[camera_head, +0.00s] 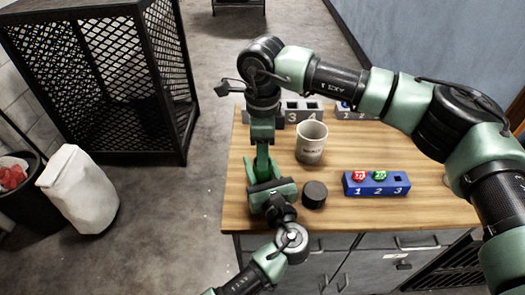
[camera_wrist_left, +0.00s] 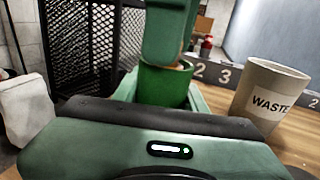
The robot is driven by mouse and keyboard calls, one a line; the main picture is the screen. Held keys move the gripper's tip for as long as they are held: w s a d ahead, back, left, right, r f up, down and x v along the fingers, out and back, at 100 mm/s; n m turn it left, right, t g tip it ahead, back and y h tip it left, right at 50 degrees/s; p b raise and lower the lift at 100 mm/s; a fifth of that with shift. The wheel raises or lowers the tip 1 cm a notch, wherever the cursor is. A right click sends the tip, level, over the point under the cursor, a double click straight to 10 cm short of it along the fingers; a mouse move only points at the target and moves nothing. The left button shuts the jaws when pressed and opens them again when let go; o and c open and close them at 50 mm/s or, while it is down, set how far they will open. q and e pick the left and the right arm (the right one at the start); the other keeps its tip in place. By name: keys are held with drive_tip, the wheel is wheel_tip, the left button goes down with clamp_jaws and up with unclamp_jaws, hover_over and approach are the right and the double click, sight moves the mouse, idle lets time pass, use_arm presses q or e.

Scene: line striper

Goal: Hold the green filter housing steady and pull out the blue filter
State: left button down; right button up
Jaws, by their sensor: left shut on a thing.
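The green filter housing (camera_wrist_left: 165,86) stands upright on the wooden table in the left wrist view, its rim showing. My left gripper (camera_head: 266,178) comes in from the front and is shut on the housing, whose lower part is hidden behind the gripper. My right gripper (camera_head: 262,150) points down from above, with its tip at the mouth of the housing in the left wrist view (camera_wrist_left: 166,58). I cannot tell whether its fingers are open or shut. The blue filter does not show in either view.
A white waste cup (camera_head: 311,147) and a dark round cap (camera_head: 314,194) stand right of the grippers. A blue block (camera_head: 376,190) numbered 1 to 3 holds a red and a green piece. Grey numbered blocks (camera_head: 302,106) stand at the back. The table's left edge is close.

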clamp_jaws()
drive_tip(key=shift+r, duration=0.8)
wheel_tip(320, 180, up, 10)
drive_tip(key=shift+r, duration=0.25)
idle(1.5)
use_arm(q)
drive_tip(key=c, duration=0.7)
unclamp_jaws()
